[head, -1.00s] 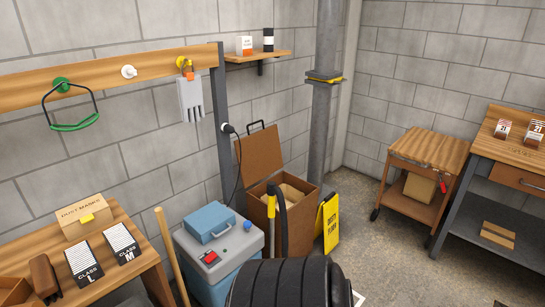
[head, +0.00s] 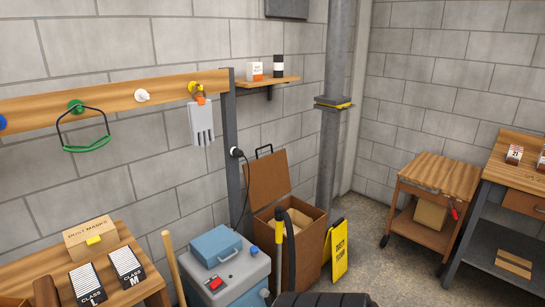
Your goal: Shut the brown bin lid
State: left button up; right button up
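The brown bin (head: 309,257) stands on the floor near the wall, between the blue-grey machine and the yellow sign. Its brown lid (head: 268,182) is open, tilted up and back toward the wall, with a dark handle (head: 264,150) at its top edge. Tan cardboard shows inside the bin. A black hose with a yellow part stands in front of the bin and hides some of its front. Neither of my grippers shows in the head view.
A blue-grey machine (head: 255,271) with a blue case (head: 215,246) on top stands left of the bin. A yellow sign (head: 339,251) stands at its right. A wooden cart (head: 438,176) and workbench are farther right. Some floor between sign and cart is clear.

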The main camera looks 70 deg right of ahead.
aim_at(270, 178)
jog(key=z, duration=2.3)
jog(key=i+l, duration=1)
jog(key=i, duration=0.25)
